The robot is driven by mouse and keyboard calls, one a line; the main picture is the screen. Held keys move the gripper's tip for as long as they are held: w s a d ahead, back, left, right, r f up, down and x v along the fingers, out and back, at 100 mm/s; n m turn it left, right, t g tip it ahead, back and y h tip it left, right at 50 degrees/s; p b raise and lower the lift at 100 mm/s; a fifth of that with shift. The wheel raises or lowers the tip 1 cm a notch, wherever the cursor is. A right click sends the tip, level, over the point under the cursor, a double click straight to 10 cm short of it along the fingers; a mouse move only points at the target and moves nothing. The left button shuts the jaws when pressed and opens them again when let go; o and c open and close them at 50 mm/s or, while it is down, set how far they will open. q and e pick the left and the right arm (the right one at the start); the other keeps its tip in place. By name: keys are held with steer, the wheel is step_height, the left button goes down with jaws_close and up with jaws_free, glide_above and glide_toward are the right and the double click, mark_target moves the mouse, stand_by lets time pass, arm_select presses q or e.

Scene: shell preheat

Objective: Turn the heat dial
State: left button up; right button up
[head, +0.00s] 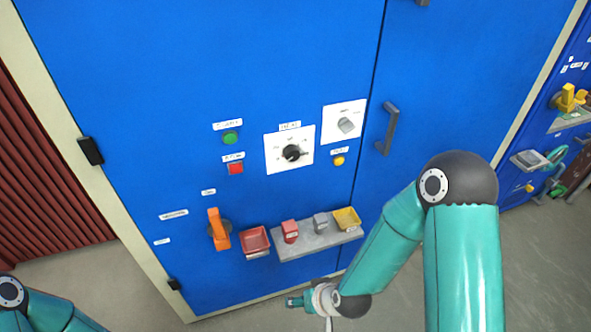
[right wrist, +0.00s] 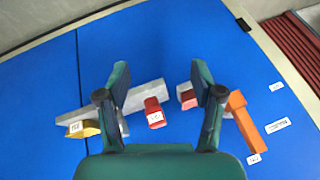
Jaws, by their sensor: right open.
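A black round dial (head: 291,153) sits on a white plate (head: 274,158) on the blue cabinet front in the head view. A small label (head: 289,126) is above it, too small to read surely. A grey knob (head: 346,125) sits on a second white plate, up and to the right. My right gripper (head: 293,301) is low in front of the cabinet, well below the dial and apart from it. In the right wrist view its two fingers (right wrist: 162,82) are spread with nothing held. The dial is not visible there. Only a part of my left arm shows at the bottom left.
A grey shelf (head: 291,248) holds a red block (head: 290,232), a grey block (head: 320,223) and a yellow tray (head: 346,218). A red tray (head: 255,240) and an orange handle (head: 219,229) are left of it. A door handle (head: 388,128) protrudes at right.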

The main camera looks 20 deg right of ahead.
steer(key=w+d+r+t+h+b, duration=0.1)
steer(key=w+r+t+b, duration=0.45)
steer(key=w+r, duration=0.2)
steer(key=m+t+h+b, duration=0.1)
steer(key=t+h+b, duration=0.1)
steer(key=t+b, duration=0.5)
glide_toward(294, 157)
arm_select(q)
step_height(294, 157, down, 13)
steer(key=p, duration=0.2)
arm_select(e)
steer(key=shift+t, duration=0.25)
steer(key=w, duration=0.9)
steer(key=shift+w+a+f, duration=0.1)
steer(key=shift+f, duration=0.15)
steer(key=shift+c, duration=0.4)
steer(key=c, duration=1)
steer(key=shift+c, duration=0.4)
arm_select(q)
steer(key=shift+f, duration=0.1)
